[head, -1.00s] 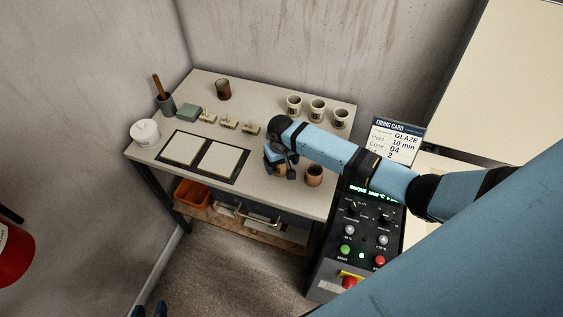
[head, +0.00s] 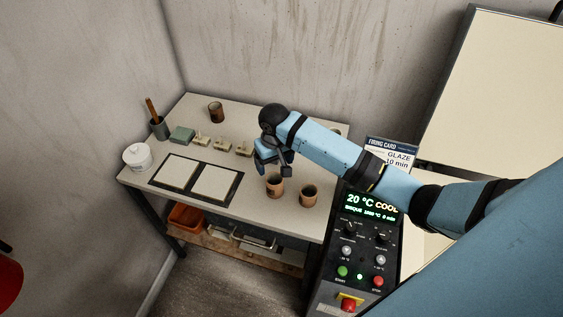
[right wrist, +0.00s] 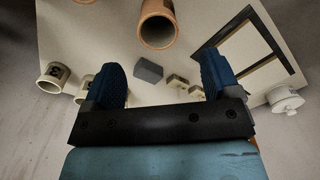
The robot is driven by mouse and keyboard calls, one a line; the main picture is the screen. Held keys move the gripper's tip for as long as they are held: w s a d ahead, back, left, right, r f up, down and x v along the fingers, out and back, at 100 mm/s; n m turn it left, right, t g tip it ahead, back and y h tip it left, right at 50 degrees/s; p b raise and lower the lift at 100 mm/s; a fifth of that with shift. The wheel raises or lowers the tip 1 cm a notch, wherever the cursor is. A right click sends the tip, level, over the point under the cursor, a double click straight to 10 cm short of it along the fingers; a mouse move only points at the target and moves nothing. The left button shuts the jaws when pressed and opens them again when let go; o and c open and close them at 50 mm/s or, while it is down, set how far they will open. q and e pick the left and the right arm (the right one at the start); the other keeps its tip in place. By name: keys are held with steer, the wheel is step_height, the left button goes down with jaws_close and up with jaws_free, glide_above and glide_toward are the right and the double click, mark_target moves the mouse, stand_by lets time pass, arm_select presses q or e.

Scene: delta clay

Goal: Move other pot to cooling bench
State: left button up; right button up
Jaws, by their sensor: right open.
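Two terracotta pots stand upright near the bench's front right: a left one (head: 275,187) and a right one (head: 308,197). My right gripper (head: 265,160) is open and empty, above and behind the left pot. In the right wrist view, one terracotta pot (right wrist: 157,26) lies beyond the open fingers (right wrist: 162,85), apart from them. A darker brown pot (head: 216,112) stands at the back of the bench (head: 262,208). I cannot tell whether this is the cooling bench. My left gripper is out of view.
Two framed white tiles (head: 176,173), a white lidded jar (head: 137,157), a green block (head: 182,135) and a tool cup (head: 160,128) occupy the bench's left. Cream cups (right wrist: 53,77) show in the wrist view. A control panel (head: 365,240) stands at the right.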

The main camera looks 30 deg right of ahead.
steer(key=s+a+f+t, duration=0.1)
steer(key=s+f, duration=0.1)
steer(key=s+a+f+n+y, duration=0.1)
steer(key=s+a+f, duration=0.1)
steer(key=f, duration=0.1)
steer(key=s+a+f+t, duration=0.1)
steer(key=s+a+f, duration=0.1)
steer(key=shift+a+f+t+y, duration=0.15)
steer(key=shift+t+y, duration=0.15)
steer(key=shift+y, duration=0.1)
steer(key=s+a+f+n+t+y, duration=0.1)
steer(key=s+t, duration=0.7)
steer(key=s, duration=1)
steer(key=shift+a+n, duration=0.75)
steer(key=shift+n, duration=0.05)
